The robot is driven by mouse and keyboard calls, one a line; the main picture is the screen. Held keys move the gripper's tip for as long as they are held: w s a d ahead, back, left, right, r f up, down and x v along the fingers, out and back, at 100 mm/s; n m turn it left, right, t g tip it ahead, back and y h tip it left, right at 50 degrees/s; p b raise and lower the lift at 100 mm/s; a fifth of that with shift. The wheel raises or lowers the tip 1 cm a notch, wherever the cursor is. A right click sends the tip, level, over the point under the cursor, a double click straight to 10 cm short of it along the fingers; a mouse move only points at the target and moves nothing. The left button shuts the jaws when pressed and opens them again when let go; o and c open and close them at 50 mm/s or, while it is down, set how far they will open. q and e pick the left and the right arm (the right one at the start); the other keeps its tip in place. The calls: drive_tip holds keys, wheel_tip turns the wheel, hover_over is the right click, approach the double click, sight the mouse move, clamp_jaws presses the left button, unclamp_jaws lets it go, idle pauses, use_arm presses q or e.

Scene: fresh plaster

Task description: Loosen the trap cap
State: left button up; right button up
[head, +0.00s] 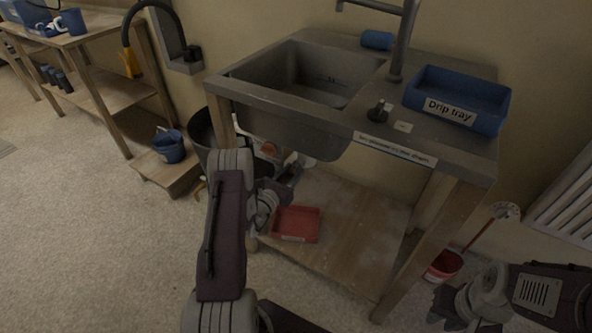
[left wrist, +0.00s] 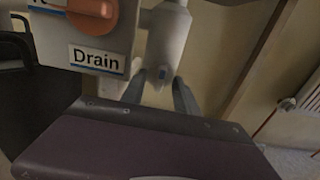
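Under the sink, the left wrist view shows a pale grey rounded fitting (left wrist: 168,40) with a small blue mark, apparently the trap and its cap. It stands just beyond my left gripper (left wrist: 160,98), whose two dark fingers are apart with a gap between them. Whether they touch the fitting I cannot tell. In the head view my left gripper (head: 290,177) is below the basin, and my arm hides most of the trap. My right gripper (head: 440,308) is low at the right, away from the sink; its fingers are unclear.
An orange knob (left wrist: 92,12) on a white box labelled "Drain" is close to the left gripper. A red tray (head: 297,224) lies on the lower shelf. The blue drip tray (head: 458,98) is on the counter.

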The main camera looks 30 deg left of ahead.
use_arm(q)
clamp_jaws()
drive_tip(key=n, duration=0.1)
drive_tip(key=n+p, duration=0.1)
drive_tip(key=shift+r+n, duration=0.25)
drive_tip(key=shift+n, duration=0.05)
drive_tip(key=shift+n+p, duration=0.35)
drive_tip(key=shift+n, duration=0.85)
drive_tip(key=n, duration=0.3)
drive_tip(key=shift+f, duration=0.2)
drive_tip(key=n+p, duration=0.1)
drive_tip(key=n, duration=0.2)
drive_tip(key=shift+r, duration=0.15)
drive_tip(key=shift+n+p, duration=0.3)
drive_tip(key=shift+n, duration=0.7)
drive_tip(key=n, duration=0.3)
